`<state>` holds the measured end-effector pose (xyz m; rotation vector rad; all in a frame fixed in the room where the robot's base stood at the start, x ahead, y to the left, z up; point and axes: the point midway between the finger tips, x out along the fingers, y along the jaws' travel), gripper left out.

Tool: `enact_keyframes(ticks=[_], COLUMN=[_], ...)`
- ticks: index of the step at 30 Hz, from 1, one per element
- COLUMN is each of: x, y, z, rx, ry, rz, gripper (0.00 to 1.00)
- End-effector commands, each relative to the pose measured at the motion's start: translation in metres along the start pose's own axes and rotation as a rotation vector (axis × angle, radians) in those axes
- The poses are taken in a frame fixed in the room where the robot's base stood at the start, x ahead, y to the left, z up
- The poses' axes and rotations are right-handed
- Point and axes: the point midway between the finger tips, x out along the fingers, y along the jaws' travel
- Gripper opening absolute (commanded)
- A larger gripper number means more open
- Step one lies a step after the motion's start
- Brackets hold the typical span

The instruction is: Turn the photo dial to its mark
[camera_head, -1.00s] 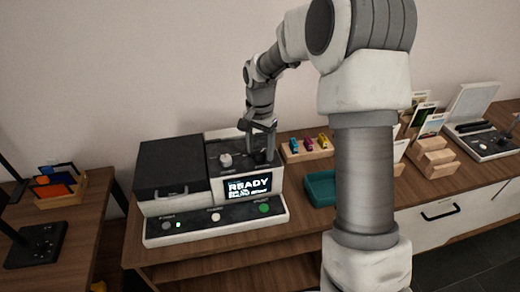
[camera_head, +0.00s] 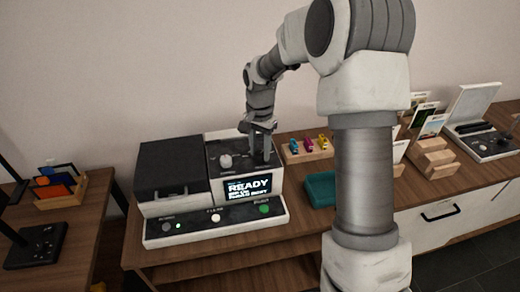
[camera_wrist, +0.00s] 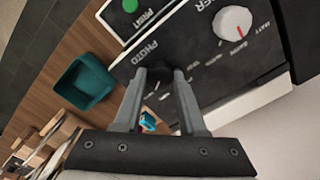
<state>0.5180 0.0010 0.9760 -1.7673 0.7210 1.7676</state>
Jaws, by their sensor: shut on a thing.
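The photo printer (camera_head: 230,212) stands on the wooden table with a lit screen (camera_head: 249,188) that reads READY. Its dark photo dial (camera_wrist: 166,80) is on the black top panel, beside the printed word PHOTO, in the wrist view. My gripper (camera_head: 261,157) points down onto the right part of that panel. In the wrist view my gripper (camera_wrist: 160,76) has its two fingers on either side of the dial and is shut on it. The dial's pointer and mark cannot be made out between the fingers.
A white paper dial (camera_wrist: 232,22) with a red line sits close by on the same panel. A green PRINT button (camera_head: 264,209) is on the front strip. A teal tray (camera_head: 321,189) and a wooden block with small colored items (camera_head: 306,150) stand to the right.

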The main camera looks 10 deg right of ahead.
Motion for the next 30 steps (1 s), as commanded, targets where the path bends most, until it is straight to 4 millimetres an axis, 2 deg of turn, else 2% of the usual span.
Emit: enact_keyframes(ticks=[11, 30], x=[-0.0017, -0.0022], y=[0.0001, -0.0002], z=[-0.0004, -0.0006], rx=[-0.18, -0.781], ry=[0.0, 0.001], rz=[0.0, -0.001], gripper=[0.0, 0.0])
